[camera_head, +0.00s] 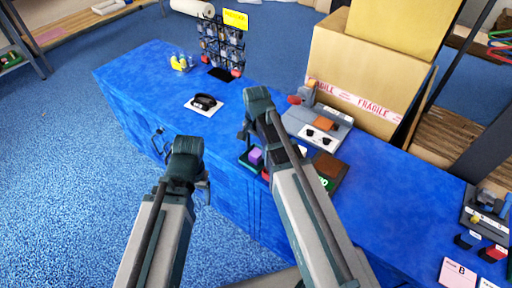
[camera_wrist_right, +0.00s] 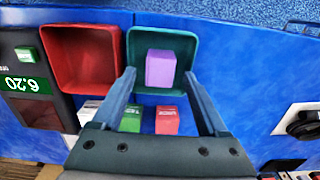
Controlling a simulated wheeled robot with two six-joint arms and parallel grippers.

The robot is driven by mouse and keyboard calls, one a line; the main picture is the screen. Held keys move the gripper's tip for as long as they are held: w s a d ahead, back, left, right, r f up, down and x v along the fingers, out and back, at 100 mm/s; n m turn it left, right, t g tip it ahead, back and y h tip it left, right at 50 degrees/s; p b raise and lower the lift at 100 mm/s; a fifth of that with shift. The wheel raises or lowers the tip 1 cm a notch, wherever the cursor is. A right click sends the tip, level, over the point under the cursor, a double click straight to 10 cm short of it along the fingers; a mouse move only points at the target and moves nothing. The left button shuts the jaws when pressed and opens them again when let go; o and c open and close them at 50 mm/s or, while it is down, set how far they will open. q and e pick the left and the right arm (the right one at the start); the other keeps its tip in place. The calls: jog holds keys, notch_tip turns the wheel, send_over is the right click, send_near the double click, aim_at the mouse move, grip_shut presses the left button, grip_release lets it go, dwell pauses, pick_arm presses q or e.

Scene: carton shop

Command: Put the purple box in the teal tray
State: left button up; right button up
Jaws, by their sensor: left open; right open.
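The purple box (camera_wrist_right: 160,68) shows inside the teal tray (camera_wrist_right: 187,45) in the right wrist view, with the tray's walls around it. In the head view my right gripper (camera_head: 258,108) partly hides the counter. My left gripper (camera_head: 188,170) is open and empty, in front of the counter.
A red tray (camera_wrist_right: 112,82) adjoins the teal one. A green box (camera_wrist_right: 131,118) and a red box (camera_wrist_right: 167,121) lie between my right fingers, nearer the wrist. A scale display (camera_wrist_right: 26,84) stands left. Large cartons (camera_head: 365,70) stand behind on the blue counter.

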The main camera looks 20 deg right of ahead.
aim_at(256, 153)
notch_tip(256, 153, up, 9)
jog(key=p, duration=0.8)
jog(key=s+a+n+h, duration=0.1)
jog(key=s+a+n, duration=0.9)
jog(key=s+n, duration=0.4)
jog(key=shift+s+a, duration=0.15)
jog(key=shift+a, duration=0.1)
jog(key=shift+d+r, duration=0.1)
jog(key=shift+d, duration=0.05)
